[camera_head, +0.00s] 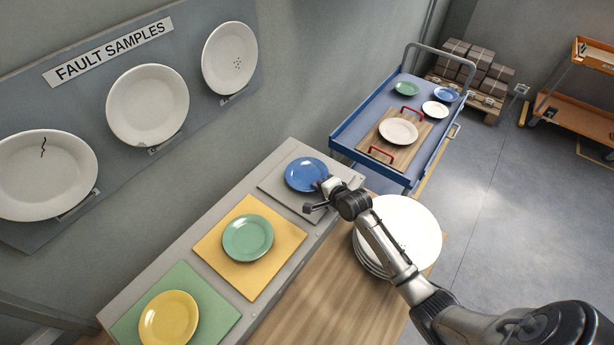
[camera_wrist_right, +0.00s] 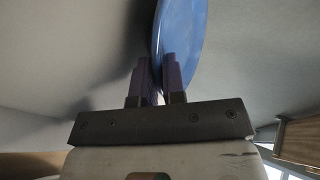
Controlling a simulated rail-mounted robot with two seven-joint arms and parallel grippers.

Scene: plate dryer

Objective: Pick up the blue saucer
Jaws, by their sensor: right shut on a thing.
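A blue saucer (camera_head: 306,174) is over the grey mat (camera_head: 272,186) at the far end of a long grey shelf. My right gripper (camera_head: 322,192) is at its near right rim. In the right wrist view the blue saucer (camera_wrist_right: 182,42) stands edge-on between the two fingers of my right gripper (camera_wrist_right: 158,78), which is shut on its rim. I cannot tell whether the saucer touches the mat. A second blue saucer (camera_head: 446,94) is on the blue trolley. My left gripper is not in view.
A green saucer (camera_head: 248,238) sits on a yellow mat and a yellow saucer (camera_head: 168,319) on a green mat. A stack of white plates (camera_head: 412,226) stands under my right forearm. The blue trolley (camera_head: 352,132) is behind. White plates (camera_head: 148,104) hang on the wall board.

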